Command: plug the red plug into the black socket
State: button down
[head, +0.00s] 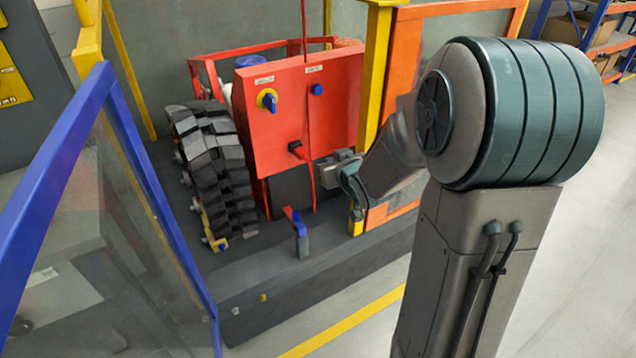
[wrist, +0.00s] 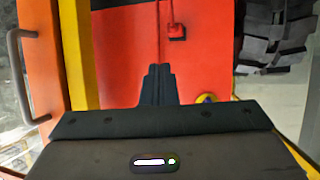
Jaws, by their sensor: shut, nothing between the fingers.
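A black socket (head: 296,147) sits on the front of the red cabinet (head: 345,110). A red piece shows at the socket, with a red strip running down from it; I cannot tell whether this is the red plug or how it is seated. In the wrist view a small dark-edged red block (wrist: 177,32) shows on the red face, above the fingers. My gripper (head: 322,172) is just right of and below the socket, in front of the cabinet. Its dark fingers (wrist: 157,85) are together and empty, apart from the block.
A yellow and blue switch (head: 267,100) and a blue knob (head: 317,90) are above the socket. A black track (head: 215,165) is left, a yellow post (head: 374,80) right, and a small lever post (head: 301,238) below.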

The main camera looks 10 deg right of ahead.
aim_at(308, 159)
jog(key=shift+w+a+f+t+y+b, duration=0.45)
jog(key=shift+w+f+t+y+b, duration=0.35)
jog(key=shift+w+f, duration=0.65)
jog(key=shift+w+a+f+t+y+b, duration=0.4)
jog(key=shift+w+f+t+y+b, duration=0.35)
jog(key=shift+w+f, duration=0.75)
jog(key=shift+w+a+f+t+y+b, duration=0.5)
jog(key=shift+w+f+b, duration=0.55)
jog(key=shift+w, duration=0.65)
jog(key=shift+w+f, duration=0.15)
jog(key=shift+w, duration=0.05)
jog(key=shift+w+a+r, duration=0.1)
jog(key=shift+w+r, duration=0.1)
jog(key=shift+r, duration=0.1)
